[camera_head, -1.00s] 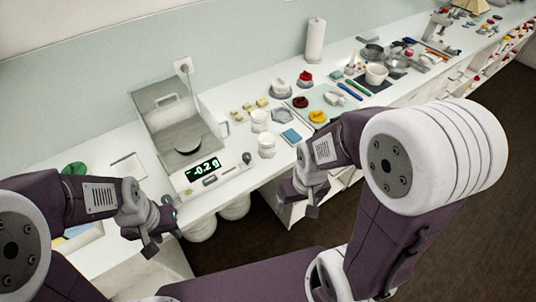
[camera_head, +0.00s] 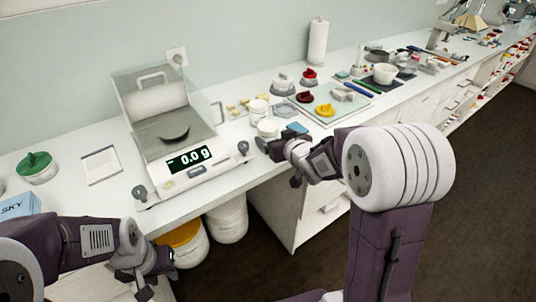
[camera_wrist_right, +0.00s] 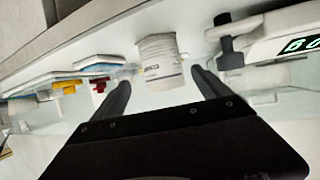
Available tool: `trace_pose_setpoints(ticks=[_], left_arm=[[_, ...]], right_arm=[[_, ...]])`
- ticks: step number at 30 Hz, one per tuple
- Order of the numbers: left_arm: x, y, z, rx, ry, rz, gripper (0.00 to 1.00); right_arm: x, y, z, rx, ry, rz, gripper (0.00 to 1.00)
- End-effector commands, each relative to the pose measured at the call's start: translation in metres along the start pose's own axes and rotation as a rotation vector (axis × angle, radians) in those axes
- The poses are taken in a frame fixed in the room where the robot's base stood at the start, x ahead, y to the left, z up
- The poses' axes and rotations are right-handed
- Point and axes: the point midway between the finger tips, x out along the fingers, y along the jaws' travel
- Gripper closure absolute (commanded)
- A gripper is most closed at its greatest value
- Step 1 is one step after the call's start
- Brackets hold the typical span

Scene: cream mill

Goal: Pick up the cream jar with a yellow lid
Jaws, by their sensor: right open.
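Two white jars stand on the counter right of the scale, a rear one (camera_head: 259,108) and a front one (camera_head: 268,128). No yellow lid shows on either. My right gripper (camera_head: 272,148) is beside the front jar. In the right wrist view its open fingers (camera_wrist_right: 161,82) are either side of a white labelled jar (camera_wrist_right: 160,60); contact cannot be told. A large tub with a yellow lid (camera_head: 182,236) is below the counter edge, partly hidden. My left gripper (camera_head: 155,272) is low at the left, away from the jars; its opening is unclear.
A scale (camera_head: 172,135) reading 0.0 g stands left of the jars. A tray (camera_head: 330,103) with red and yellow pieces is to the right. A large white tub (camera_head: 228,218) is under the counter. A green-lidded container (camera_head: 37,167) is far left.

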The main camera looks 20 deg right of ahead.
Motion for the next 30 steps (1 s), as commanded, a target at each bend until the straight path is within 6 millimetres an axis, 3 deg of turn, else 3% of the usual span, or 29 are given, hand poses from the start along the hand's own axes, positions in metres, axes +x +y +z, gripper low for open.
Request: trace_pose_setpoints(ticks=[3, 9, 16, 24, 30], left_arm=[[-0.002, 0.0, -0.001, 0.0, 0.001, 0.0, 0.64], [0.0, 0.0, 0.0, 0.0, 0.001, 0.0, 0.64], [0.001, 0.0, 0.0, 0.0, 0.001, 0.0, 0.64], [0.003, 0.0, 0.0, 0.0, 0.0, 0.0, 0.64], [0.003, 0.0, 0.0, 0.0, 0.001, 0.0, 0.64]], right_arm=[[0.001, 0.0, -0.002, 0.0, 0.0, 0.001, 0.13], [0.032, -0.001, -0.001, 0.001, -0.001, 0.0, 0.13], [0.044, -0.001, -0.001, 0.001, -0.001, 0.0, 0.13], [0.087, -0.004, -0.001, 0.001, -0.001, 0.001, 0.13], [0.09, -0.004, -0.002, 0.001, -0.001, 0.001, 0.13]])
